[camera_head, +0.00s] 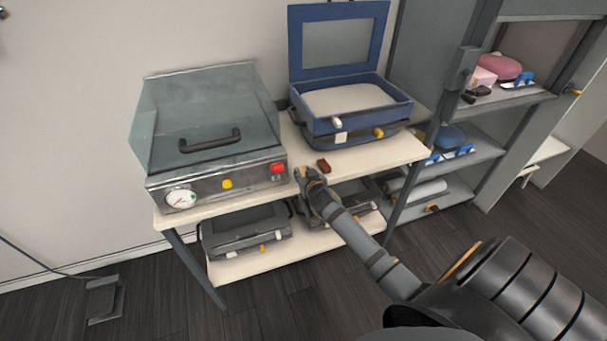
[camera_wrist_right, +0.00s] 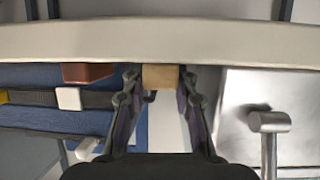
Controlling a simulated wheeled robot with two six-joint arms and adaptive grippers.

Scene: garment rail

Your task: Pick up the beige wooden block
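The beige wooden block (camera_wrist_right: 160,77) shows in the right wrist view, between the two fingertips of my right gripper (camera_wrist_right: 159,80). The fingers are spread to either side of it, with what look like narrow gaps. In the head view my right gripper (camera_head: 308,176) is at the front edge of the upper shelf of the white table (camera_head: 350,158), and I cannot make out the beige block there clearly. My left gripper is not in view.
A reddish-brown block (camera_head: 323,166) lies just beside the gripper; it also shows in the wrist view (camera_wrist_right: 88,73). A metal machine with a clear lid (camera_head: 215,185) stands left, an open blue case (camera_head: 350,122) behind right. Dark cases (camera_head: 246,232) sit on the lower shelf.

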